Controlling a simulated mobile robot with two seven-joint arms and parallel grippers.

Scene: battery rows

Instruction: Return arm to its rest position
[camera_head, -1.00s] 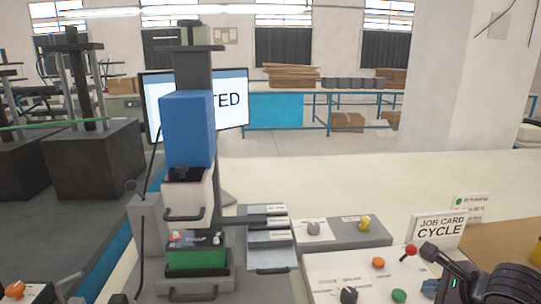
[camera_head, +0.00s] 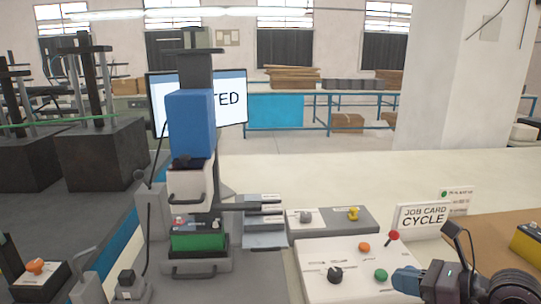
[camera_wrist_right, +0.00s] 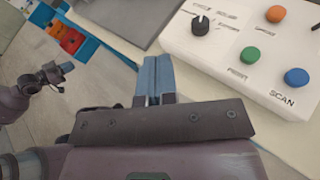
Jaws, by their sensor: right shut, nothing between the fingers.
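My right gripper (camera_head: 408,281) is at the bottom right of the head view, beside the white control panel (camera_head: 318,262) and near its green button (camera_head: 381,275). In the right wrist view its two blue fingers (camera_wrist_right: 154,76) are together, with nothing between them. The panel with its black knob (camera_wrist_right: 202,24) and blue scan button (camera_wrist_right: 296,77) lies to their right. My left gripper (camera_wrist_right: 56,76) shows small at the left of the wrist view; its jaws are too small to judge. The head view does not show it.
A press-like station (camera_head: 190,125) with a blue block stands left of centre. A job card sign (camera_head: 425,217) stands behind the panel, and a yellow box (camera_head: 527,243) is at the right edge. A small box with an orange button (camera_head: 36,267) is at the lower left.

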